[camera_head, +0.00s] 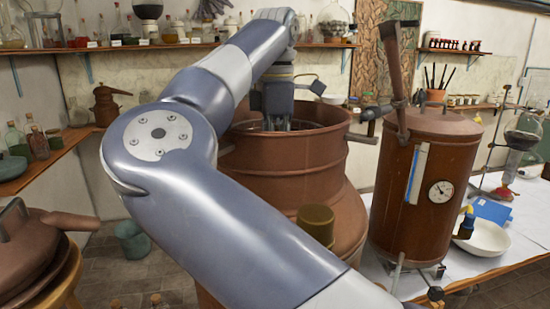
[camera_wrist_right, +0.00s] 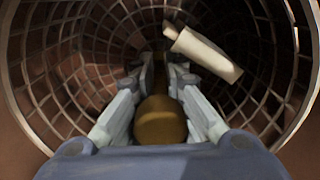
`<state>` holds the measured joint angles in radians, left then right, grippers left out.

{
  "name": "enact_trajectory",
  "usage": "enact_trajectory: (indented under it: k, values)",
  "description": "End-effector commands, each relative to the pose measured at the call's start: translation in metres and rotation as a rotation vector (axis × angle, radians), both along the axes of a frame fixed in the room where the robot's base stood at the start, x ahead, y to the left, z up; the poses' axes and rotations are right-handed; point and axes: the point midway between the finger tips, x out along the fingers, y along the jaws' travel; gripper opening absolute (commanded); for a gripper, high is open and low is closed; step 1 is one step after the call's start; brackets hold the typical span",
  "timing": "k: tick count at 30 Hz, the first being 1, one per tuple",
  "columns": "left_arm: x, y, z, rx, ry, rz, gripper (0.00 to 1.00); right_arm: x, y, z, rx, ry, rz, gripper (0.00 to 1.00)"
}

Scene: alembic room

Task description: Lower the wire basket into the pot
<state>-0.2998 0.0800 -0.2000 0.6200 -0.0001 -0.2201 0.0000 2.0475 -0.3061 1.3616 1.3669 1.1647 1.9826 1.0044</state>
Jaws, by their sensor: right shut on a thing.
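The large copper pot (camera_head: 285,160) stands in the middle of the head view with its round mouth open upward. My right arm crosses in front of it, and my right gripper (camera_head: 277,124) points down into the mouth. The wire basket (camera_wrist_right: 50,85) fills the right wrist view, its mesh wall curving around my right gripper (camera_wrist_right: 160,80). The gripper is shut on part of the basket; the exact grip is hard to see. In the head view the basket is mostly hidden by the pot and arm, so its depth is unclear. My left gripper is out of view.
A copper boiler (camera_head: 425,180) with a dial and upright lever stands close right of the pot on a white-covered table. A white bowl (camera_head: 484,237) is beside it. A copper vessel (camera_head: 30,250) is at lower left. A bucket (camera_head: 132,241) is on the floor. Bottle shelves line the walls.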

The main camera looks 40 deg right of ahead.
Motion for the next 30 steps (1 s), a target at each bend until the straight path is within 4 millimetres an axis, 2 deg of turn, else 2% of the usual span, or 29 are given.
enact_trajectory:
  k: [3, 4, 6, 7, 19, 30]
  values:
    - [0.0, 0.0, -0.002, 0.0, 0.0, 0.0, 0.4, 0.0, 0.0, -0.005, 0.003, 0.006, -0.001, 0.0]
    - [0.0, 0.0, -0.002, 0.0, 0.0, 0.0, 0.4, 0.0, 0.0, -0.005, 0.003, 0.006, 0.0, 0.16]
    - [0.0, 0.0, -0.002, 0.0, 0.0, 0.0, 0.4, 0.0, 0.0, -0.005, 0.004, 0.007, 0.0, 0.32]
    - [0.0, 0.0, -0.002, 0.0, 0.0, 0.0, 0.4, 0.0, 0.0, -0.006, 0.004, 0.007, 0.0, 0.35]
    - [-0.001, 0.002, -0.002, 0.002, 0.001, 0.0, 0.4, 0.0, 0.0, -0.003, 0.005, 0.009, 0.0, 0.35]
    - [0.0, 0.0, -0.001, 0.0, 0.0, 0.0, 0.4, -0.002, 0.002, 0.05, 0.001, -0.002, 0.004, 0.35]
